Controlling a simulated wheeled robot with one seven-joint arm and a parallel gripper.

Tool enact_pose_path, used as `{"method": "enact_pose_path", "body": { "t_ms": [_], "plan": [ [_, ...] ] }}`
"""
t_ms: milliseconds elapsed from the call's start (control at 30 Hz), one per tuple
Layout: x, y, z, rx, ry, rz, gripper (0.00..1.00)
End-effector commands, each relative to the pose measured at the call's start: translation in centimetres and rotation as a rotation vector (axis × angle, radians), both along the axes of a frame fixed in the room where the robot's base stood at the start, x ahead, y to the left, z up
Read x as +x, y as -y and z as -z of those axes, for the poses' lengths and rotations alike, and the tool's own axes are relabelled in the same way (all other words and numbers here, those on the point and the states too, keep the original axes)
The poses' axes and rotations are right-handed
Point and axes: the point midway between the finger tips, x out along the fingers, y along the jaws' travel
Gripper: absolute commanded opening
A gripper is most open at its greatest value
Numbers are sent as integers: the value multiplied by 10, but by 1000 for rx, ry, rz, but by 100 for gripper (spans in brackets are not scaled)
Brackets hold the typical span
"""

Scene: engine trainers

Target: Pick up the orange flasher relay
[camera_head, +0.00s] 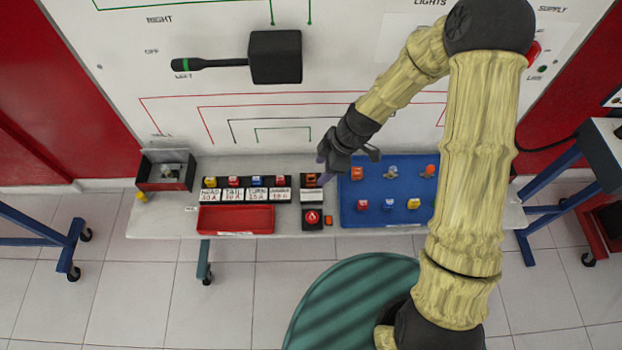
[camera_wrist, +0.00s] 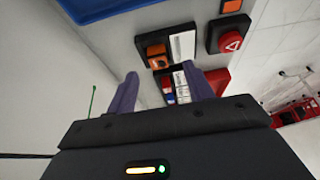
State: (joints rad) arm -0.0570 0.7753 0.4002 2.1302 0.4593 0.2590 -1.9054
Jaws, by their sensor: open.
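An orange block, which looks like the flasher relay (camera_head: 311,180), sits in a black socket above a white label on the bench ledge. In the wrist view the orange block (camera_wrist: 157,52) is just beyond my fingertips, roughly between their lines. My gripper (camera_head: 328,168) is open and empty, just right of and above the socket in the head view. In the wrist view my gripper (camera_wrist: 161,72) shows two separated purple fingers. I cannot tell the exact gap to the block. My gripper partly covers the space between the socket and the blue mat.
A red hazard button (camera_head: 312,218) and a small orange piece (camera_head: 328,220) are in front. A blue mat (camera_head: 385,205) with several small parts lies right. Several coloured fuses (camera_head: 256,182) and a red tray (camera_head: 236,226) lie left. The white panel (camera_head: 230,90) rises behind.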

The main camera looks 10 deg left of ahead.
Motion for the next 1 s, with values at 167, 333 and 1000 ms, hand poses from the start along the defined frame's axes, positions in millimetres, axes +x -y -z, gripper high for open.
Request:
{"method": "enact_pose_path", "body": {
  "t_ms": [167,333,1000],
  "plan": [
    [0,-1,0,0,0,0,52],
    [-1,-9,11,-1,-2,-2,52],
    [-2,-26,45,0,1,0,52]
  ]
}}
